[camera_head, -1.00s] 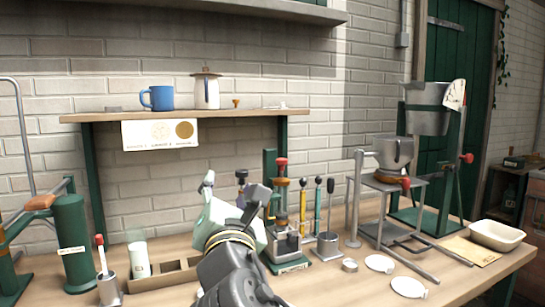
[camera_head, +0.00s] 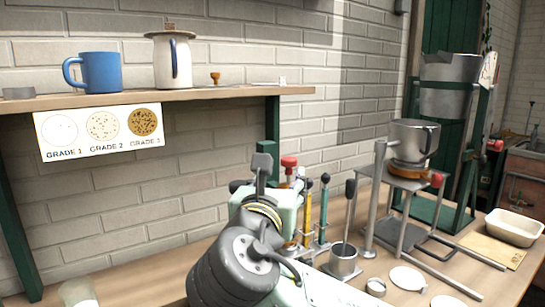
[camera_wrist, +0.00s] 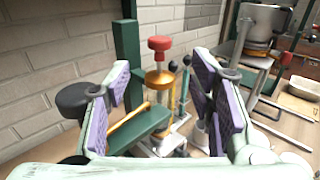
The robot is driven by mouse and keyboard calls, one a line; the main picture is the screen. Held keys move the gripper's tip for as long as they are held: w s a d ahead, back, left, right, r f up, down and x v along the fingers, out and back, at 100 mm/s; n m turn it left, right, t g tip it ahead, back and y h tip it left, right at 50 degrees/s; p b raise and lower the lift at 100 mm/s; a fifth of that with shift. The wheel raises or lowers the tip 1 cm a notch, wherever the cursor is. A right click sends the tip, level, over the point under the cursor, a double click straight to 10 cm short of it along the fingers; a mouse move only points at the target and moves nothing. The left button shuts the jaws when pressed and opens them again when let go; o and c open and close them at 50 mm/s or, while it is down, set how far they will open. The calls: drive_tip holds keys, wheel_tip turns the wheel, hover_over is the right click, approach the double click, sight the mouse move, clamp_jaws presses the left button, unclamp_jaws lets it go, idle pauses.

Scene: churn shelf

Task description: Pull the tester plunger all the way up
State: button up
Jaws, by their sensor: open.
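Neither finger visibly touches the knob. In the head view, the red knob (camera_head: 289,161) shows just right of my gripper (camera_head: 265,190), which hides most of the tester.
Upright tools (camera_head: 308,210) and a metal cup (camera_head: 343,262) stand right of the tester. A metal stand (camera_head: 400,180) holds a pot (camera_head: 413,140) farther right. White discs (camera_head: 407,278) lie in front. A shelf (camera_head: 200,97) with a blue mug (camera_head: 95,72) hangs at left.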

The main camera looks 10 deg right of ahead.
sight(288, 163)
drive_tip(key=p+x, duration=0.3)
drive_tip(key=x, duration=0.8)
clamp_jaws()
idle(0.5)
